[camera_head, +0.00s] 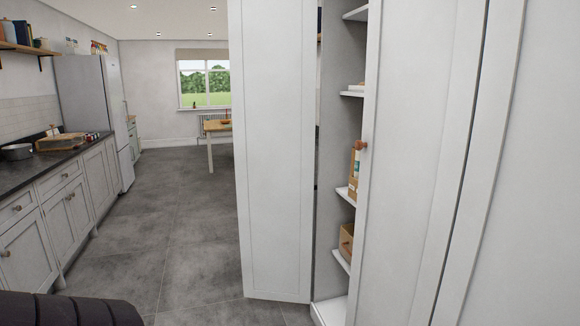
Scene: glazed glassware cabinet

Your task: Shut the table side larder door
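The tall pale larder door (277,150) nearest the table stands open, swung out from the larder. The gap beside it shows the pale interior (340,120) with several shelves. The other larder door (410,150) is to the right and has a round copper-coloured knob (361,145). I cannot tell whether this right door is fully shut. No knob shows on the open door's visible face. Neither of my grippers is in view.
A wooden table (216,126) stands far back under the window. The counter (60,160) with drawers and a tall fridge (92,110) lines the left wall. Grey floor (185,235) between the counter and the open door is clear. Boxes (346,240) sit on the larder shelves.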

